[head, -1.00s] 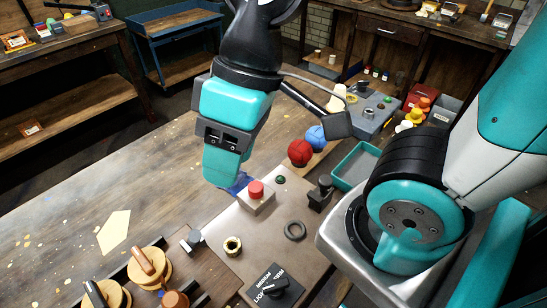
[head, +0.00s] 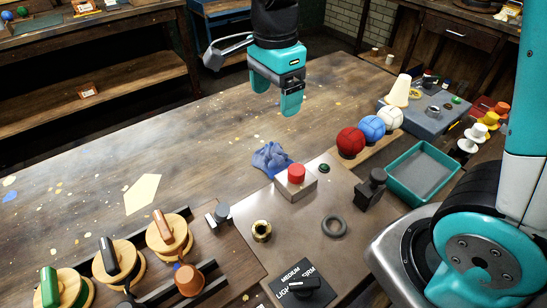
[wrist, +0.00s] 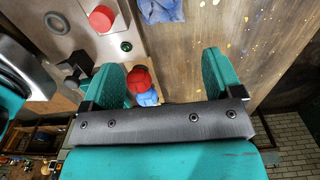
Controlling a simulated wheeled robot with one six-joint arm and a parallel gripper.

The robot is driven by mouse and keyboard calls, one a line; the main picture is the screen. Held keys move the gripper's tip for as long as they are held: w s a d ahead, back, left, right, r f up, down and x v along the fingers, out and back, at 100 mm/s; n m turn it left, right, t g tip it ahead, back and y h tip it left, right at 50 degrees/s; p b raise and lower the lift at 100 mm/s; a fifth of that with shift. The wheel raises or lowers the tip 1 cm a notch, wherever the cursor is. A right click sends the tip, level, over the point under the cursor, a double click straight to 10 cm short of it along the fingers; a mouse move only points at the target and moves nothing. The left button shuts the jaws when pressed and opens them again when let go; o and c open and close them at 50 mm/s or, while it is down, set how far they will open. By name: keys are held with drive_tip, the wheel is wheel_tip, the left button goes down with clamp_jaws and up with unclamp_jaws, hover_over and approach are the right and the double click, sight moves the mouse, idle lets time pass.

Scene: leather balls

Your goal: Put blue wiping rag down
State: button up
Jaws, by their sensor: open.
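The blue wiping rag (head: 271,158) lies crumpled on the wooden table, just behind the box with the red button (head: 296,176). It also shows at the top of the wrist view (wrist: 160,10). My gripper (head: 277,98) hangs above the table, behind and above the rag and apart from it. In the wrist view my gripper (wrist: 168,75) has its two teal fingers wide apart, with nothing held between them. The red and blue balls seen between the fingers there are farther below.
A red ball (head: 350,142), a blue ball (head: 372,128) and a white ball (head: 390,119) sit in a row on a wooden strip. A teal tray (head: 425,172) stands to the right. Wooden-based handled tools (head: 170,235) stand front left. The table's left middle is largely clear.

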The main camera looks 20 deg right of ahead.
sight(273, 145)
wheel_tip(273, 145, down, 9)
drive_tip(key=shift+f, duration=0.1)
wheel_tip(273, 145, down, 6)
drive_tip(key=shift+w+a+f, duration=0.15)
drive_tip(key=shift+c, duration=0.2)
drive_tip(key=c, duration=0.7)
drive_tip(key=shift+c, duration=0.2)
